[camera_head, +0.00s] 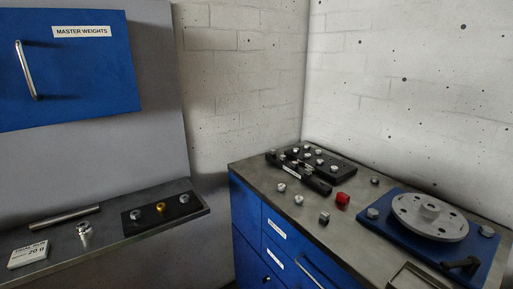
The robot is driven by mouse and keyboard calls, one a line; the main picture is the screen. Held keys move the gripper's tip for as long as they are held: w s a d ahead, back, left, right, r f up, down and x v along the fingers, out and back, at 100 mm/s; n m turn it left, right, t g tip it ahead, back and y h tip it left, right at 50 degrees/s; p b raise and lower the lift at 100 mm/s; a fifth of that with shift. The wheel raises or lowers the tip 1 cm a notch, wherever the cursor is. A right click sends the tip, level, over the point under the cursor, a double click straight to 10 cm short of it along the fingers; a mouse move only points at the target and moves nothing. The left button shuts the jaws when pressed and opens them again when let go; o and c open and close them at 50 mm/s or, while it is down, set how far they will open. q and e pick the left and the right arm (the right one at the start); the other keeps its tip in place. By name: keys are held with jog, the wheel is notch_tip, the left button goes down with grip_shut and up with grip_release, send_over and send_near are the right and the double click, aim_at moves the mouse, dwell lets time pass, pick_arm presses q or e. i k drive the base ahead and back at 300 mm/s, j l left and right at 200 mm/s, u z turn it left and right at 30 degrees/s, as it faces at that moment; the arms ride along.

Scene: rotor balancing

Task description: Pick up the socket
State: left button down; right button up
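Neither of my grippers is in view. A short metal cylinder (324,217), which looks like a socket, stands upright on the grey bench top (255,172) near its front edge. It is too small to be sure that it is the socket. A similar small dark metal piece (374,180) sits further back to the right. Two silver weights or nuts (281,187) lie to the left of the cylinder. Nothing touches the cylinder.
A blue plate (376,230) bears a grey rotor (429,216) at right. A left shelf (105,218) and blue cabinet (85,75) stand opposite.

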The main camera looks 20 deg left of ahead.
aim_at(85, 230)
jog(key=u, duration=1.95)
jog(key=i+l+u, duration=0.2)
jog(key=k+j, duration=0.05)
jog(key=k, duration=0.05)
